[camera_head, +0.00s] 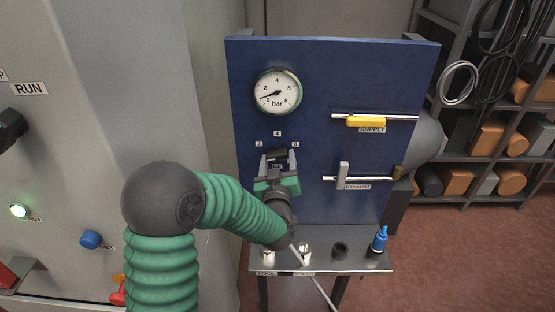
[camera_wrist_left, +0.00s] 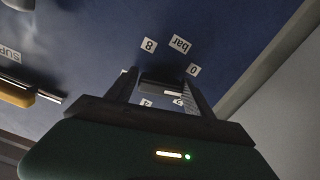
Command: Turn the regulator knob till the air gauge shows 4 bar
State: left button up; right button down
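The round white air gauge (camera_head: 277,92) is at the upper left of the blue panel. Its needle points to the lower left, between the 0 and the 2. Scale labels, with 2, 4 and 6 readable, stand on the panel below the gauge. My left gripper (camera_head: 279,158) is in front of the middle of these labels. The regulator knob is mostly hidden by it. In the left wrist view the fingers (camera_wrist_left: 161,84) stand wide apart, with a grey piece, perhaps the knob, between their tips. I cannot tell whether they touch it. My right gripper is not in view.
A yellow supply handle (camera_head: 366,121) and a grey exhaust lever (camera_head: 343,175) are to the right on the panel (camera_head: 390,80). A narrow shelf below holds a blue-topped bottle (camera_head: 379,240) and small fittings. A grey cabinet (camera_head: 90,100) is at left, storage racks at right.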

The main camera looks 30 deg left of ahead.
pick_arm(q)
jog(key=shift+w, duration=0.15)
jog(key=shift+c, duration=2.3)
jog(key=shift+a, duration=0.2)
jog(key=c, duration=0.4)
jog(key=shift+d, duration=0.1)
